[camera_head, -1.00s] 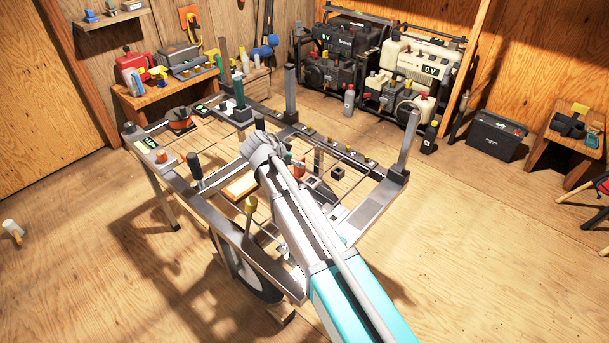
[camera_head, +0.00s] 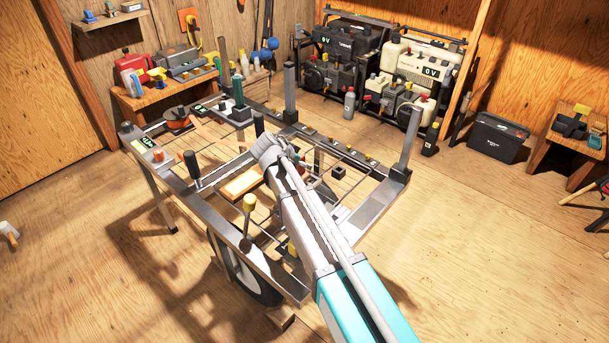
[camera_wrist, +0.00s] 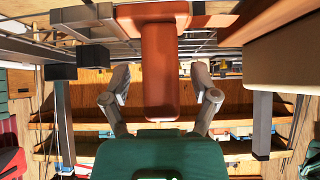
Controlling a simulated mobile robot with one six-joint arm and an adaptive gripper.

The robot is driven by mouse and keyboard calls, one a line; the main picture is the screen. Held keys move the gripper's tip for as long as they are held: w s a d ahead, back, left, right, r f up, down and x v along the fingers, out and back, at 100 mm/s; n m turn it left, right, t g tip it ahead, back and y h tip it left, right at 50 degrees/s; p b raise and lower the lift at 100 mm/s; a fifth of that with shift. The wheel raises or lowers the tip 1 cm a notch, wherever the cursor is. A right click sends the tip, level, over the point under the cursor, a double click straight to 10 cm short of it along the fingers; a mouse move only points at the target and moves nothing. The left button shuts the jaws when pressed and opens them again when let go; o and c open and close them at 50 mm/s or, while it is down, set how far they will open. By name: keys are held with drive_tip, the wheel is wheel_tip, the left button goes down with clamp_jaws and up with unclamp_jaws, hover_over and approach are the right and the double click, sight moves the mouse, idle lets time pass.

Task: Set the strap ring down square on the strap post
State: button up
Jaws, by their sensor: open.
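In the wrist view my gripper (camera_wrist: 161,82) has its two fingers spread apart. An orange-red handle-like piece (camera_wrist: 160,70) stands between them, with a gap on each side. It joins a wider orange part at the top edge; whether this is the strap ring I cannot tell. A green block (camera_wrist: 160,155) fills the bottom middle. In the head view my wrist covers the fingers over the cart (camera_head: 262,262). A little orange-red shows beside my wrist. Small dark square pieces (camera_head: 338,172) stand to its right; I cannot tell whether one is the strap post.
An upright dark-handled lever (camera_head: 192,168) and a yellow-knobbed lever (camera_head: 249,203) rise from the cart's near left side. Grey corner posts (camera_head: 408,138) stand at its right and back. A green upright piece (camera_head: 240,100) is at the back left. The floor around is mostly open.

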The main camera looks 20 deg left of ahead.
drive_tip(key=shift+w+d+f, duration=0.1)
drive_tip(key=shift+w+f, duration=0.15)
idle(0.4)
clamp_jaws()
